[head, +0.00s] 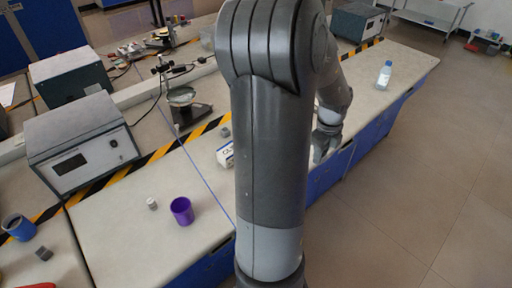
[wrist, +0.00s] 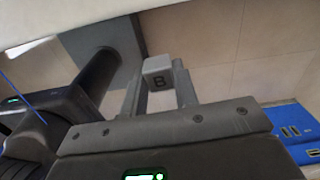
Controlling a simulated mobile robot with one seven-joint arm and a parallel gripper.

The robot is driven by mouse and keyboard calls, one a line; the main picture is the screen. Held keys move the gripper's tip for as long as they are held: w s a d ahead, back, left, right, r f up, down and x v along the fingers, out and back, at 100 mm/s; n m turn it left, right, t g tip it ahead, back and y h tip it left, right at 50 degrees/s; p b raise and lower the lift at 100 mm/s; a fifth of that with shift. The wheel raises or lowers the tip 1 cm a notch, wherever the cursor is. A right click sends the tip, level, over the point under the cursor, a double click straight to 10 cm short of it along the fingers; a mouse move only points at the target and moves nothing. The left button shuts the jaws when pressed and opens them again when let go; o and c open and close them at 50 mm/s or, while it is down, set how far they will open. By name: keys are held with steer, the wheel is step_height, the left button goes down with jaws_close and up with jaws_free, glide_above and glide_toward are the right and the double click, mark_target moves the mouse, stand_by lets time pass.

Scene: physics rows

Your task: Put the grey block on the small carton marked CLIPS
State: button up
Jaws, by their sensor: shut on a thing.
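In the head view my gripper (head: 321,150) is right of my arm, near the bench's front edge; the block cannot be made out there. A small white carton with blue lettering (head: 226,155) stands on the bench just left of my arm, which hides part of it. Only part of its lettering shows. The carton is apart from my gripper, to its left.
Another small grey block (head: 225,132) lies behind the carton. A purple cup (head: 182,211) and a small pale piece (head: 152,203) stand at the front left. A clear bottle (head: 384,75) stands on the bench at right. Instrument boxes (head: 84,147) stand behind the striped tape.

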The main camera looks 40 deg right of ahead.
steer(key=w+a+r, duration=0.3)
steer(key=w+a, duration=0.1)
steer(key=w, duration=0.5)
steer(key=w+a+r, duration=0.3)
steer(key=w+a, duration=0.1)
steer(key=w, duration=0.4)
glide_toward(225, 157)
steer(key=shift+m, duration=0.4)
steer(key=d, duration=0.1)
steer(key=w+d+f, duration=0.1)
steer(key=d, duration=0.1)
steer(key=w+d+f, duration=0.1)
steer(key=shift+w+d+f, duration=0.15)
steer(key=shift+f, duration=2.05)
steer(key=shift+f, duration=0.15)
steer(key=o, duration=1)
